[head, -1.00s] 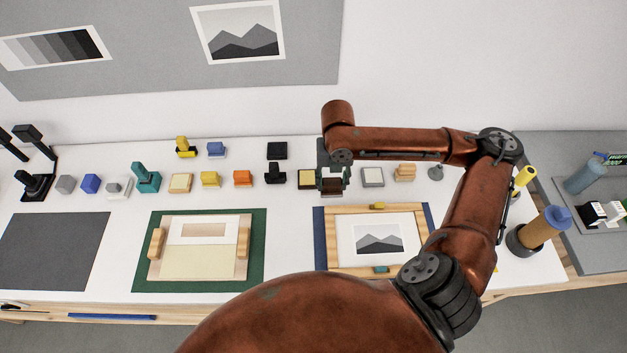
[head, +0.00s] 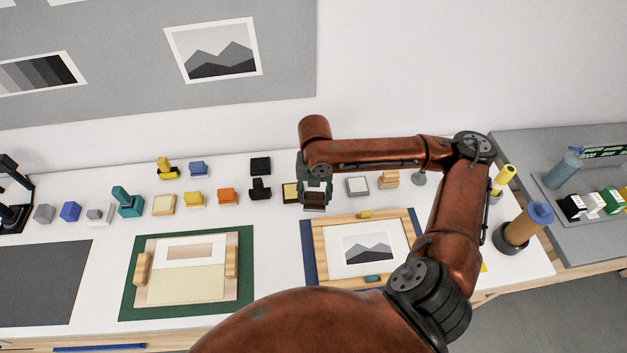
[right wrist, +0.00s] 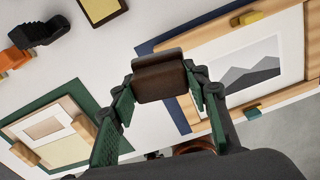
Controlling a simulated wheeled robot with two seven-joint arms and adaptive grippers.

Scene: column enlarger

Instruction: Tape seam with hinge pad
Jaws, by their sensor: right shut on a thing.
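My right gripper (head: 315,194) is shut on a dark brown block (head: 314,208), likely the hinge pad. In the right wrist view the block (right wrist: 160,78) sits between the green-faced fingers (right wrist: 160,92), with its wide face showing. Its height above the white table is hard to judge. The seam work lies on a green mat (head: 243,283) at left: a cream board (head: 185,284) below a white window mat (head: 190,243). The line where they meet runs across between two wooden blocks (head: 141,269) (head: 231,262). My left gripper is out of view.
A wooden frame with a mountain print (head: 368,247) lies right of the green mat. Behind are a black-and-cream pad (head: 290,193), a grey pad (head: 357,187), a black stamp (head: 260,190) and an orange block (head: 228,197). White table is clear between the mats.

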